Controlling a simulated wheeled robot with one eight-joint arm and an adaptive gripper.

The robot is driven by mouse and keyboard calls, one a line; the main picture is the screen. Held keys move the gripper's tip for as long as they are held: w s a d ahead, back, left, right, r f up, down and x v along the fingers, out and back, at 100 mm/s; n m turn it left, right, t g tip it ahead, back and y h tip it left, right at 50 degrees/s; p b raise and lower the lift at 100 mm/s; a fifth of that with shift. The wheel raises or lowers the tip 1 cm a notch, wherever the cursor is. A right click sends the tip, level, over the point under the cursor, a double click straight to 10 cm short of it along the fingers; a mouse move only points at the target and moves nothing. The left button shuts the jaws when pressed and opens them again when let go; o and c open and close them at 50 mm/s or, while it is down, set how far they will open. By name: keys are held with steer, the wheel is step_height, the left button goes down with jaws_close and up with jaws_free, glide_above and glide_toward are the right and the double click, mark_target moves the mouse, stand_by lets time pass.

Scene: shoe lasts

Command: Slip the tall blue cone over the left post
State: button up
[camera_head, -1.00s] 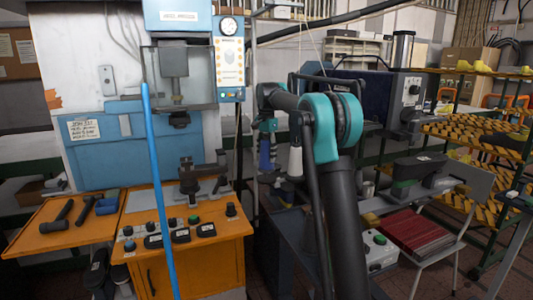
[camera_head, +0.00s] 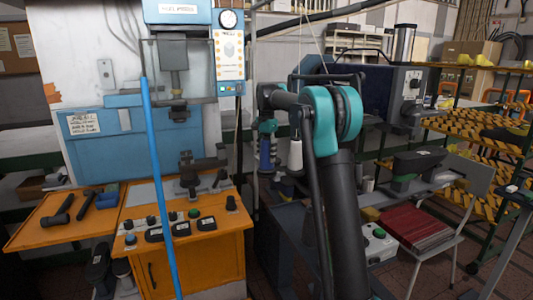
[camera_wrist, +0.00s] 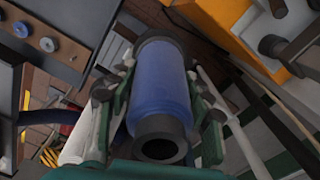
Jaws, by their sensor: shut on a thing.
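The tall blue cone (camera_head: 265,153) hangs upright below my gripper (camera_head: 266,126) in the head view, left of my teal elbow. In the wrist view the same blue cone (camera_wrist: 160,90) fills the middle, with dark bands at both ends and a round opening at the near end. The fingers of my gripper (camera_wrist: 162,105) are shut on its two sides. A white cone-like piece (camera_head: 295,155) stands just right of the blue cone in the head view. I cannot make out the left post in either view.
An orange cabinet (camera_head: 190,225) with knobs and a blue press stand at the left. A blue pole (camera_head: 158,180) crosses in front of them. A dark bench (camera_head: 290,220) lies below my arm.

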steer(key=shift+f, duration=0.35)
steer(key=o, duration=1.4)
step_height(320, 180, up, 12)
steer(key=shift+r, duration=0.1)
steer(key=shift+s, duration=0.15)
